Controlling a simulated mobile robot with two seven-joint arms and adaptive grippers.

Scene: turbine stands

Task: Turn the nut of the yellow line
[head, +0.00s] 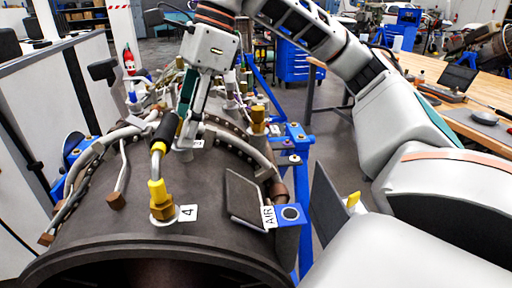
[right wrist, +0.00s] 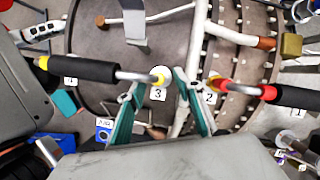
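A yellow nut (head: 158,192) stands on the dark turbine casing (head: 100,232) beside a tag reading 4. A bent metal tube rises from it to a black sleeve (head: 165,132). In the right wrist view, a black sleeve (right wrist: 85,68) with a yellow end lies at the left. Its metal tube bends to a small pale-yellow fitting (right wrist: 160,74) by the tag 3. My right gripper (head: 188,138) points down near the tag 3. In the right wrist view its teal fingers (right wrist: 159,86) are apart, one on each side of that fitting. Contact cannot be told. My left gripper is not in view.
A red-ended line (right wrist: 222,84) by the tag 2 lies close to the right finger in the right wrist view. Pipes and brass fittings (head: 258,116) crowd the casing. A wooden workbench (head: 440,85) stands at the right, and a blue cabinet (head: 294,62) at the back.

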